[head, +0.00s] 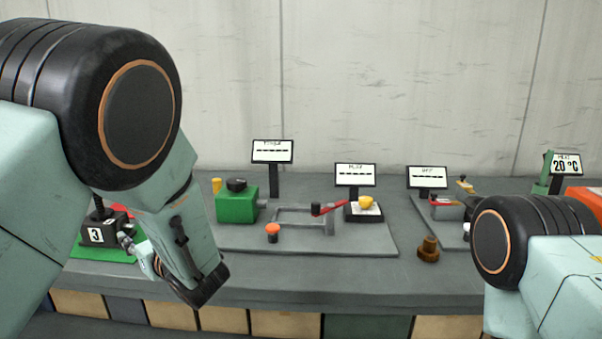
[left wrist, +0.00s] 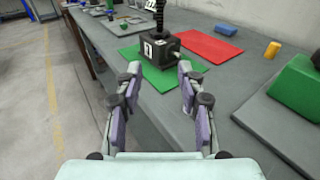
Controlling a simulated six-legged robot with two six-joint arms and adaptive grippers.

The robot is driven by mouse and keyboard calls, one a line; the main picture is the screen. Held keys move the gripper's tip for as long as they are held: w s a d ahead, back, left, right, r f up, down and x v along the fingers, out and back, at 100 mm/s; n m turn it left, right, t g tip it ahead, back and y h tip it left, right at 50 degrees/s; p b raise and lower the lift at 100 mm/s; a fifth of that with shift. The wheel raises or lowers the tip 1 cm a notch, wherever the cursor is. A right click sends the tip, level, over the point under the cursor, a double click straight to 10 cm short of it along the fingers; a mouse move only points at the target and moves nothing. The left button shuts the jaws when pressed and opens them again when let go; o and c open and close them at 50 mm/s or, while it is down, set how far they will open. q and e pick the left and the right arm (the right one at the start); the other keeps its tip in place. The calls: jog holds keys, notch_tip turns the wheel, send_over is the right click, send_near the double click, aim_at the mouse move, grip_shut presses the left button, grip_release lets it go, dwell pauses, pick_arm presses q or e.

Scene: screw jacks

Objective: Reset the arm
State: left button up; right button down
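My left arm fills the left of the head view, and its gripper (head: 145,257) shows beside the green mat (head: 90,248). In the left wrist view the two fingers of my left gripper (left wrist: 156,95) are spread apart with nothing between them. Beyond the fingertips a dark screw jack (left wrist: 162,52) marked with a number stands upright on the green mat (left wrist: 133,57). In the head view the jack (head: 98,231) shows the number 3 and is partly hidden by my arm. My right arm comes in at the lower right, and its gripper is out of view.
A red mat (left wrist: 210,48) lies beside the green one. On the grey bench stand a green box (head: 236,206) with a black knob, an orange button (head: 272,231), a red lever (head: 328,208), a brown knob (head: 428,248) and small display screens (head: 272,151). The bench's front strip is clear.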

pick_arm(q)
jog(key=s+f+n+g+h, duration=0.3)
jog(key=s+f+g, duration=0.1)
jog(key=f, duration=0.5)
jog(key=s+d+f+n+g+h, duration=0.3)
jog(key=s+d+f+n+h, duration=0.25)
jog(key=s+f, duration=0.45)
jog(key=s+d+f+n+g+h, duration=0.45)
jog(key=s+d+f+n, duration=0.25)
jog(key=s+f, duration=0.3)
jog(key=s+a+f+n, duration=0.2)
jog(key=s+n, duration=0.3)
jog(key=s, duration=0.3)
jog(key=s+a+f+n, duration=0.2)
jog(key=s+n, duration=0.3)
jog(key=s, duration=0.3)
jog(key=shift+s+t, duration=0.2)
jog(key=shift+t, duration=0.15)
jog(key=shift+n, duration=0.25)
